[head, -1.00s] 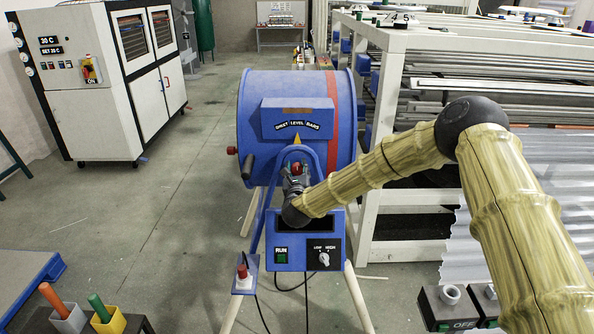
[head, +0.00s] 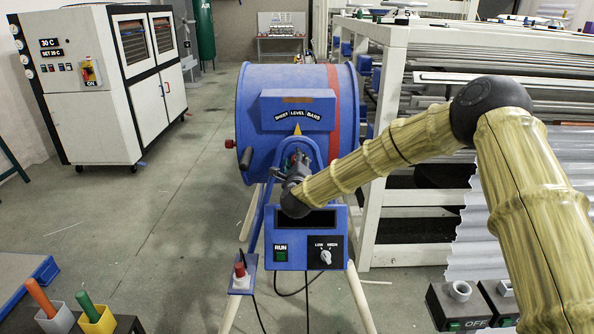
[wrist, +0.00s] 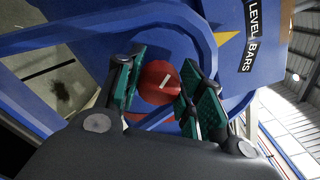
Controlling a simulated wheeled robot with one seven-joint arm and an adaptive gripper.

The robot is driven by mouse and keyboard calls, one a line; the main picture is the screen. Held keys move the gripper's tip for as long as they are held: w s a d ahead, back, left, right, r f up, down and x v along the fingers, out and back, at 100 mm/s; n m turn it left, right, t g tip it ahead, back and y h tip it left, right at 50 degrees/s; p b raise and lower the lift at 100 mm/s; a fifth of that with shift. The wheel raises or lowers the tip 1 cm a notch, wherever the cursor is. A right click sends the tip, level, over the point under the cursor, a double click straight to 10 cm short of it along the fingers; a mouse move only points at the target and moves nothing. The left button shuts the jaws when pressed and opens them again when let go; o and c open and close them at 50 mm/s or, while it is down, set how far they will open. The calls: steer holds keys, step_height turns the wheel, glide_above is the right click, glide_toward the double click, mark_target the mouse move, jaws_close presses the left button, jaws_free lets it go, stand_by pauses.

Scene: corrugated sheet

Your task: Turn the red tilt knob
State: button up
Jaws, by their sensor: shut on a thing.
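The red tilt knob (wrist: 160,82) shows in the wrist view as a round red cap with a short white mark, slanted in that view. My gripper (wrist: 165,90) is shut on it, with a green-padded finger on either side. In the head view my gripper (head: 295,165) is at the front of the blue drum (head: 255,100), below the yellow pointer (head: 297,129) and the sheet level bars label (head: 297,112). The gripper hides most of the knob there.
Below the gripper is a blue control box with a green run button (head: 281,252) and a low-high dial (head: 325,257). A red button (head: 240,270) sits on a side bracket. A white rack (head: 385,150) stands close on the right. The floor at left is mostly clear.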

steer(key=n+b, duration=0.1)
steer(key=n, duration=0.1)
steer(key=n+b, duration=0.2)
steer(key=n, duration=0.1)
steer(key=shift+a+f+n, duration=0.1)
steer(key=shift+f+n, duration=0.1)
steer(key=shift+n, duration=0.1)
steer(key=n+b, duration=0.1)
steer(key=n, duration=0.4)
steer(key=shift+b, duration=0.3)
steer(key=o, duration=1)
steer(key=shift+s, duration=0.1)
steer(key=s, duration=1.2)
